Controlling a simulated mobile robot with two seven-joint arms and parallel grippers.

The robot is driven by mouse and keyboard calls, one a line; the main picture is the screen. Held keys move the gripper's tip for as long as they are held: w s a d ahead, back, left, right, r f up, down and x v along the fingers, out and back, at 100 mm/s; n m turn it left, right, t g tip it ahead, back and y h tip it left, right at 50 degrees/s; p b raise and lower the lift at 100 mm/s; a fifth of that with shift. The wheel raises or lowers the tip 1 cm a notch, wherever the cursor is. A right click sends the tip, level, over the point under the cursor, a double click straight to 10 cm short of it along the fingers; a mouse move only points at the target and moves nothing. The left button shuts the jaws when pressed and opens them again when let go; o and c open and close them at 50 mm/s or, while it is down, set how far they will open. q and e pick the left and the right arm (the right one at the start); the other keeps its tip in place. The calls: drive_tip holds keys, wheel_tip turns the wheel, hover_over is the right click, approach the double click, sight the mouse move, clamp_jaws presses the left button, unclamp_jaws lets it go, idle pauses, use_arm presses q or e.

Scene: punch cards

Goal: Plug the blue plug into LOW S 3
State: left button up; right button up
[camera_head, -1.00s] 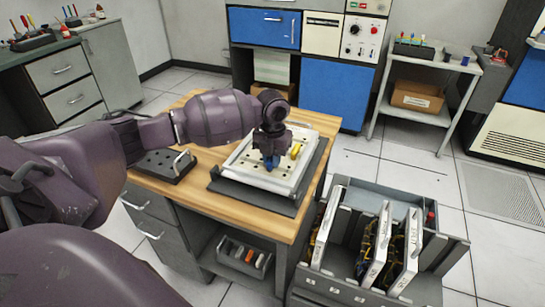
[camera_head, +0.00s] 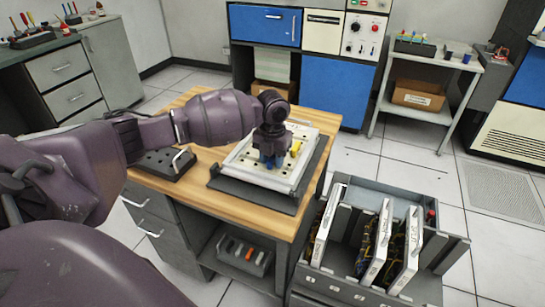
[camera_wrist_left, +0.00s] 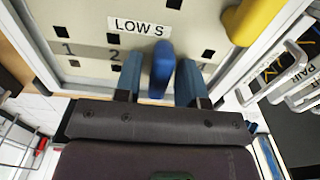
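The blue plug (camera_wrist_left: 162,68) stands at the panel (camera_wrist_left: 85,15) just below the LOW S label (camera_wrist_left: 139,27), in the left wrist view. It is to the right of the printed 2. The digit 3 is not visible, and the plug's lower end is hidden, so I cannot tell how deep it sits. My left gripper (camera_wrist_left: 160,82) is open, with one finger on each side of the plug and a gap showing on the left. In the head view my left gripper (camera_head: 271,162) is low over the panel (camera_head: 246,168), its fingers spread.
A yellow plug (camera_head: 295,148) stands on the panel to the right of my gripper; it also shows in the left wrist view (camera_wrist_left: 250,20). A black perforated block (camera_head: 160,163) lies left on the wooden table (camera_head: 255,218). A grey rack with white-edged cards (camera_head: 376,243) stands front right.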

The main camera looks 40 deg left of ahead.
use_arm(q)
drive_tip(key=shift+o, duration=0.6)
drive_tip(key=shift+r, duration=0.1)
wheel_tip(320, 180, up, 10)
drive_tip(key=shift+f+p, duration=0.2)
drive_tip(key=shift+p, duration=0.55)
drive_tip(key=shift+r, duration=0.65)
